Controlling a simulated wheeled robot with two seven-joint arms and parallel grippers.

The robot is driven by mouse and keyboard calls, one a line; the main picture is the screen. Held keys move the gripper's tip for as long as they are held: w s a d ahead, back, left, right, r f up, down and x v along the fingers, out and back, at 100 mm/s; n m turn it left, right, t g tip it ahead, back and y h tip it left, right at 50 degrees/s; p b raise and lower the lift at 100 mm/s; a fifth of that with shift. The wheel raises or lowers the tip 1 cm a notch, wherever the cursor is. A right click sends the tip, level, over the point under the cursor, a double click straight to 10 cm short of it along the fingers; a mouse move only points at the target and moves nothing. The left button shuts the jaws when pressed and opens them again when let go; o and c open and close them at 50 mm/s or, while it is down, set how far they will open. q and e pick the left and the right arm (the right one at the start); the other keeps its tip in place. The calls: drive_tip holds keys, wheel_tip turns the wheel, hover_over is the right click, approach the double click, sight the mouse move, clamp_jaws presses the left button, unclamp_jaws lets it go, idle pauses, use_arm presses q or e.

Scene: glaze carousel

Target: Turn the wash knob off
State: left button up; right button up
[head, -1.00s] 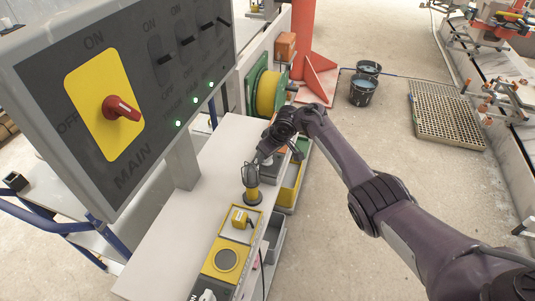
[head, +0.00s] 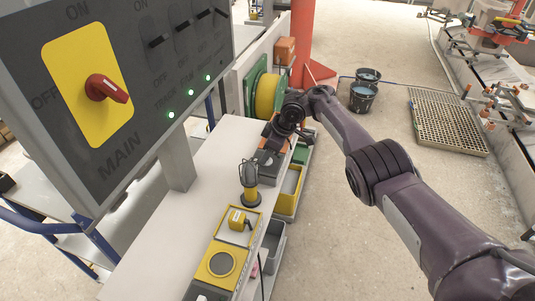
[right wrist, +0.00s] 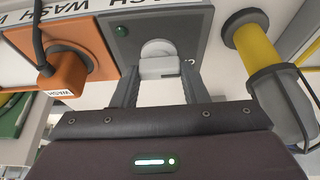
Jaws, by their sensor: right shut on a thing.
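The wash knob (right wrist: 158,66) is a pale grey lever knob on the face of a grey box (right wrist: 188,28) labelled WASH, beside a dark green lamp (right wrist: 121,30). In the right wrist view, my right gripper (right wrist: 158,82) has one finger on each side of the knob and is shut on it. In the head view, my right gripper (head: 273,149) is over the grey box (head: 266,166) at the far end of the white bench; the knob is hidden there. My left gripper is not in view.
A caged lamp with a yellow grip (head: 250,184) stands close to the gripper, left of and nearer than it. An orange box (right wrist: 60,45) with a WASH plug adjoins the grey box. The MAIN panel (head: 120,160) with its red knob stands at left.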

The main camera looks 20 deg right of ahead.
drive_tip(key=shift+r, duration=0.1)
drive_tip(key=o, duration=1)
drive_tip(key=shift+d, duration=0.1)
drive_tip(key=p+v, duration=0.1)
drive_tip(key=v, duration=0.6)
drive_tip(key=shift+s+d+r, duration=0.15)
drive_tip(key=shift+d+r, duration=0.05)
drive_tip(key=shift+r, duration=0.15)
